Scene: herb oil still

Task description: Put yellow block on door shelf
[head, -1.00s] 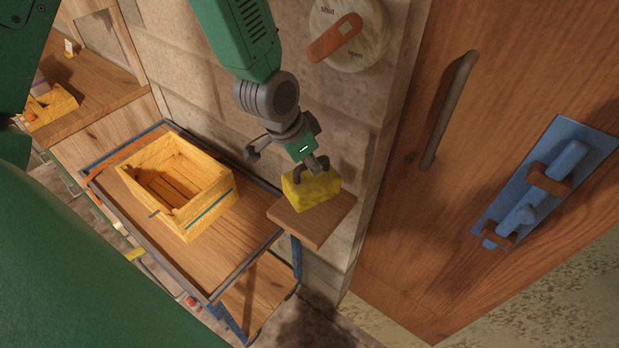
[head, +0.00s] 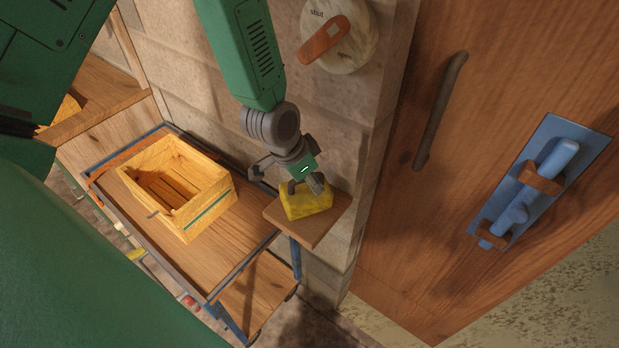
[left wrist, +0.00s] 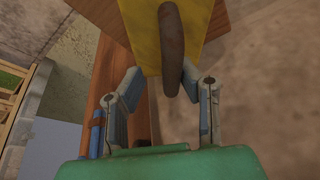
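The yellow block (head: 305,204) sits flat on the small wooden door shelf (head: 318,229), on the wall beside the door. My left gripper (head: 291,181) is just above the block, pointing down. In the left wrist view the block (left wrist: 146,38) carries a dark elongated bar, like a handle (left wrist: 170,45). The two fingers of my left gripper (left wrist: 160,85) stand apart on either side of the bar, with a clear gap on its left; the right finger is very close to it. My right gripper is not in view.
A wooden door (head: 420,235) with a bar handle (head: 440,110) and a blue bolt (head: 528,192) is at right. A shut/open dial (head: 337,35) is on the wall above. A yellow crate (head: 190,207) stands on a cart (head: 250,232) at left.

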